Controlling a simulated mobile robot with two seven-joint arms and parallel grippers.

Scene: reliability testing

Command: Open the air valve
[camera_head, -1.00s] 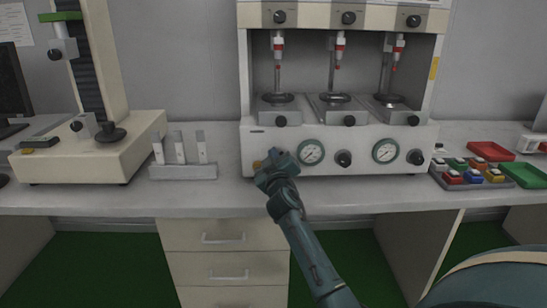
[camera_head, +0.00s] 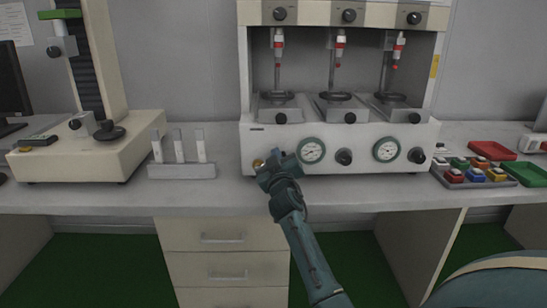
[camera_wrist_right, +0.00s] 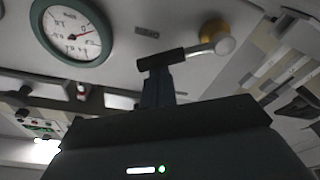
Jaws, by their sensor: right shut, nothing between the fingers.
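The air valve (camera_wrist_right: 210,38) is on the lower left front of the white test machine (camera_head: 350,163). In the right wrist view it has a brass-coloured fitting, a pale rounded end and a lever with a black grip (camera_wrist_right: 166,60). In the head view only a small brass spot (camera_head: 257,163) shows beside my gripper. My right gripper (camera_head: 275,162) is shut and empty in front of the valve. In the wrist view its fingers (camera_wrist_right: 157,88) reach up to the black grip; I cannot tell whether they touch it. My left gripper is out of view.
A rack with white tubes (camera_head: 182,171) stands to the left. A tray of coloured pieces (camera_head: 474,175) is at the right. The bench front is clear.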

